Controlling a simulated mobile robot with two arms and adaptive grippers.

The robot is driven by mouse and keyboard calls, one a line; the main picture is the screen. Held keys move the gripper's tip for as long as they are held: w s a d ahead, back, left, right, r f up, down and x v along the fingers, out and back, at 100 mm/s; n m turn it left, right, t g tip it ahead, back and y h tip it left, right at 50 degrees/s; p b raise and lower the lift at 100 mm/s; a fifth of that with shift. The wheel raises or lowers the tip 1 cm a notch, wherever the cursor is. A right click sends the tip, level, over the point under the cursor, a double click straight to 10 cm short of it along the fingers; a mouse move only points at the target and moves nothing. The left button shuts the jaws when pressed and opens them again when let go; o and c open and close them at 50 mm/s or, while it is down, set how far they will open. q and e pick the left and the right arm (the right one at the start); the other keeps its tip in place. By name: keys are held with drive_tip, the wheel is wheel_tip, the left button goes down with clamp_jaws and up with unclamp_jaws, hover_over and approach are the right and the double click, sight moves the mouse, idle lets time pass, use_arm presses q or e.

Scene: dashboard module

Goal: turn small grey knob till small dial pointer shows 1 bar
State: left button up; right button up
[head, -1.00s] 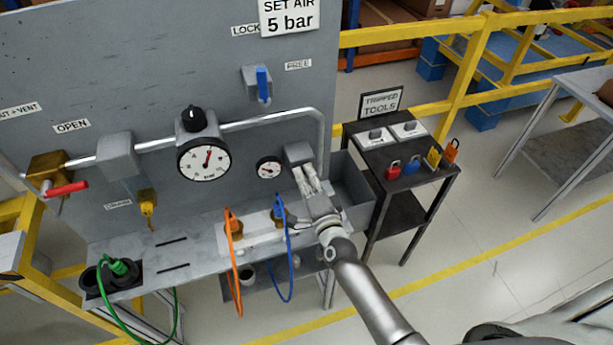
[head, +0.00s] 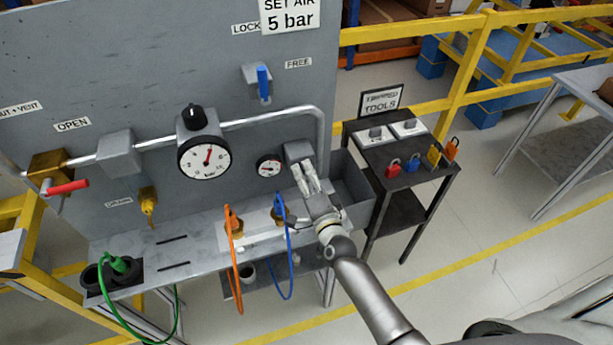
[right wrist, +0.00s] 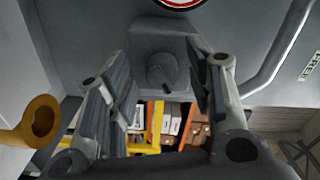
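The small grey knob (right wrist: 162,72) is on a grey block (right wrist: 150,40) on the panel in the right wrist view. A dark mark shows on its lower edge. My right gripper (right wrist: 160,80) is open, with one finger on each side of the knob and gaps between. In the head view, my right gripper (head: 305,177) is in front of the grey block (head: 298,152) and hides the knob. The small dial (head: 269,166) is just left of it; its pointer is too small to read exactly. Only the dial's lower rim (right wrist: 183,3) shows in the right wrist view. My left gripper is not in view.
A large dial (head: 204,158) with a black knob (head: 191,117) is further left. A metal pipe (head: 321,140) bends down right of the block. Blue (head: 291,260) and orange (head: 237,265) hoses hang below. An open grey bin (head: 352,190) is to the right.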

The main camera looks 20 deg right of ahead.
drive_tip(key=s, duration=1.2)
drive_tip(key=shift+d, duration=0.25)
drive_tip(key=shift+f, duration=0.1)
drive_tip(key=s+f+n+g+b, duration=0.1)
drive_tip(key=s+f+n+g, duration=0.25)
drive_tip(key=f, duration=0.75)
drive_tip(key=s+f+n+g+y+b, duration=0.1)
drive_tip(key=s+f+n+g, duration=0.3)
drive_tip(key=f, duration=0.7)
drive_tip(key=s+f+n+g+b, duration=0.1)
drive_tip(key=s+f+n, duration=0.1)
drive_tip(key=s+f, duration=0.65)
drive_tip(key=s+d+f+n+g+b, duration=0.1)
drive_tip(key=s+d+f+n+g, duration=0.2)
drive_tip(key=s+f, duration=0.7)
drive_tip(key=s+d+f+n+g+h+b, duration=0.1)
drive_tip(key=s+d+f+n+g, duration=0.2)
drive_tip(key=s+f, duration=0.6)
drive_tip(key=s+n+g, duration=0.1)
drive_tip(key=s+g, duration=0.1)
drive_tip(key=s, duration=0.2)
drive_tip(key=shift+d+f+h+b, duration=0.2)
drive_tip(key=shift+f+h+b, duration=0.1)
drive_tip(key=shift+f+b, duration=0.1)
drive_tip(key=shift+g, duration=0.25)
